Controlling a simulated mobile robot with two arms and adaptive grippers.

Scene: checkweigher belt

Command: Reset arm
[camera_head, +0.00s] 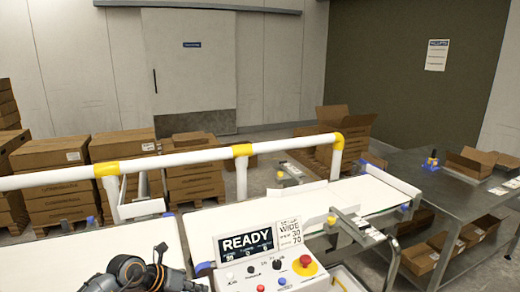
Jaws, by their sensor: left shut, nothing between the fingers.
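My left gripper (160,252) shows small and dark at the bottom left, above the near end of the white belt, left of the control panel. It is shut with nothing in it. Part of my grey left arm shows beside it at the bottom edge. My right gripper is not in view.
The control panel (262,262) reads READY and has a red stop button on a yellow base. A white guard rail (200,156) with yellow joints crosses above the belts (290,205). Stacked cartons (62,170) stand behind. A steel table (465,200) with open boxes stands right.

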